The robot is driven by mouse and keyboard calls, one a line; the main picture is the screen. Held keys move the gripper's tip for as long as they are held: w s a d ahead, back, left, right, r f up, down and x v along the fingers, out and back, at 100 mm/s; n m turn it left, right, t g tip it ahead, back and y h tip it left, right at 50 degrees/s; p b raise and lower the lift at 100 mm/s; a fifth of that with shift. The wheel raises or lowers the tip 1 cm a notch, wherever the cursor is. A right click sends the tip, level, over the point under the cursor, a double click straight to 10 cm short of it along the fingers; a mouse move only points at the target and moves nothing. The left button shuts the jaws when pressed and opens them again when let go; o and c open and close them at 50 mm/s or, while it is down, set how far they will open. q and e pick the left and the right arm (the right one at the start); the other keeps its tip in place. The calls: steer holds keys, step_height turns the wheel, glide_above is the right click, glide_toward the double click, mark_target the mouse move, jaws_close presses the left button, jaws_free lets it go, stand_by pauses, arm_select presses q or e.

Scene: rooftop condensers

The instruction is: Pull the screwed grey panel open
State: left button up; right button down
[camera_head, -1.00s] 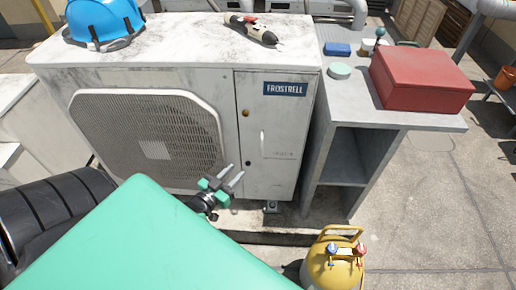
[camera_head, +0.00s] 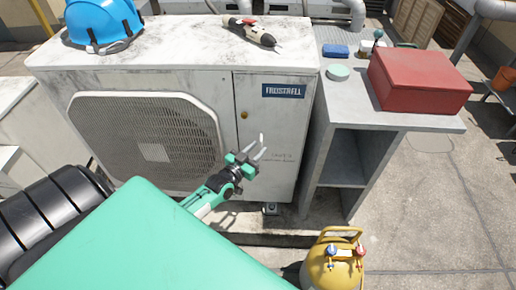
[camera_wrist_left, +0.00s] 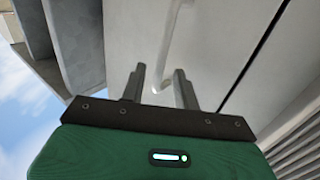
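The grey-white panel (camera_head: 280,122) forms the right part of the condenser's front and looks closed in its frame. It has a brass-coloured screw or knob (camera_head: 245,114) on its left edge and a pale upright handle. My left gripper (camera_head: 257,147) is at the handle in the head view, hiding most of it. In the left wrist view the handle (camera_wrist_left: 170,45) runs down between the two open fingers, against the panel (camera_wrist_left: 225,35). Neither finger clearly presses on the handle. My right gripper is in neither view.
A blue helmet (camera_head: 104,22) and a drill-like tool (camera_head: 250,31) lie on the condenser top. A red box (camera_head: 420,80) stands on the grey bench (camera_head: 350,108) at right. A yellow cylinder (camera_head: 334,268) stands on the floor in front. Floor right of it is clear.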

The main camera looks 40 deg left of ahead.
arm_select(q)
steer(key=shift+w, duration=0.55)
jaws_close()
steer(key=shift+d, duration=0.1)
